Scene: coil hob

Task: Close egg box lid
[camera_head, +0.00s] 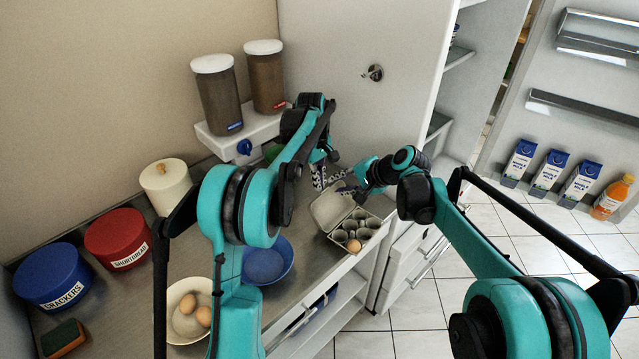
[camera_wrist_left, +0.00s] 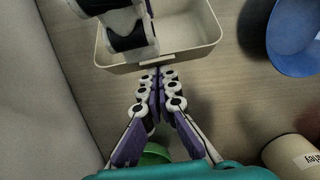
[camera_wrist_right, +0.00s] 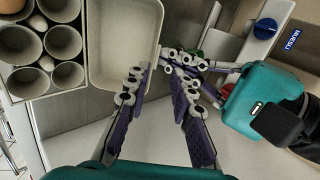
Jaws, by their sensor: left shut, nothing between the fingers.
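The grey egg box (camera_head: 345,238) stands on the counter with its lid (camera_head: 326,208) folded open; the lid also shows in the left wrist view (camera_wrist_left: 190,53) and the right wrist view (camera_wrist_right: 125,45). A brown egg (camera_head: 354,245) sits in a front cup; several other cups look empty. My left gripper (camera_wrist_left: 158,78) is shut and empty beside the lid's outer edge. My right gripper (camera_wrist_right: 158,85) is open at the lid; its left finger overlaps the lid's edge and its right finger is outside. Contact with the lid cannot be told.
A blue bowl (camera_head: 266,262) and a cream bowl (camera_head: 181,334) with eggs stand left of the box. A dispenser shelf (camera_head: 222,143) with two canisters is behind. The fridge side (camera_head: 345,60) rises close behind the box. My two grippers are very near each other.

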